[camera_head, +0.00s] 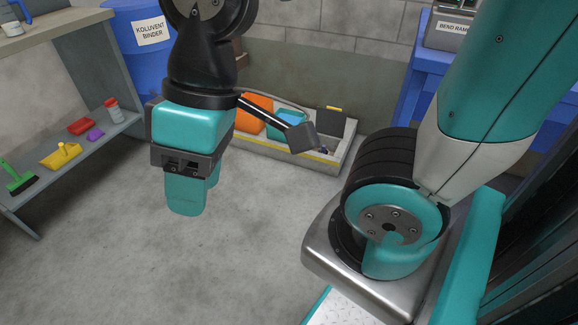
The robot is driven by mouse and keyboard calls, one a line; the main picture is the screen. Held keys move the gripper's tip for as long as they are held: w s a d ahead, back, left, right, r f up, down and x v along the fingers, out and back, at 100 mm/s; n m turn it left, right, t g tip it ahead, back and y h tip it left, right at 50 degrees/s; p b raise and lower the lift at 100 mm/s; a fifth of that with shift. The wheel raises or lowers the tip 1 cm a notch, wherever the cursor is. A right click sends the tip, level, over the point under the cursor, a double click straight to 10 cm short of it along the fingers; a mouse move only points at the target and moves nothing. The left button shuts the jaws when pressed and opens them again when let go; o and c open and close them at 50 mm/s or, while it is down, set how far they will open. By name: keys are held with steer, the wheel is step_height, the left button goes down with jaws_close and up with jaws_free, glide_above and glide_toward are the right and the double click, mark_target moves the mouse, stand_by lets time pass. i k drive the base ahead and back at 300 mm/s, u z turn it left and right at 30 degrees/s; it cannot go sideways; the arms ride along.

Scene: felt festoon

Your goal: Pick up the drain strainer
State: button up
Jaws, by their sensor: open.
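I cannot make out a drain strainer for certain. A low grey floor basin with a yellow front edge (285,149) stands against the back wall, and a small dark thing (323,150) in its right part is too small to name. My gripper (193,190) hangs in the left middle of the view, pointing down with teal fingers. It is open, and nothing shows between its fingers. It appears above the bare floor, in front of and to the left of the basin. My gripper and a dark block on a rod beside it hide part of the basin.
An orange thing (257,113) and a teal container (287,124) are in the basin. A grey shelf (112,138) at left holds a green brush (20,181), a yellow item (62,156) and other small things. A blue barrel (140,60) stands behind. The middle floor (230,250) is clear.

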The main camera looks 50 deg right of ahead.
mark_target(323, 150)
steer(key=i, duration=1)
steer(key=z, duration=0.45)
steer(key=i, duration=1.25)
steer(key=z, duration=1.25)
steer(key=i, duration=0.9)
steer(key=z, duration=1.35)
steer(key=i, duration=0.25)
steer(key=z, duration=0.05)
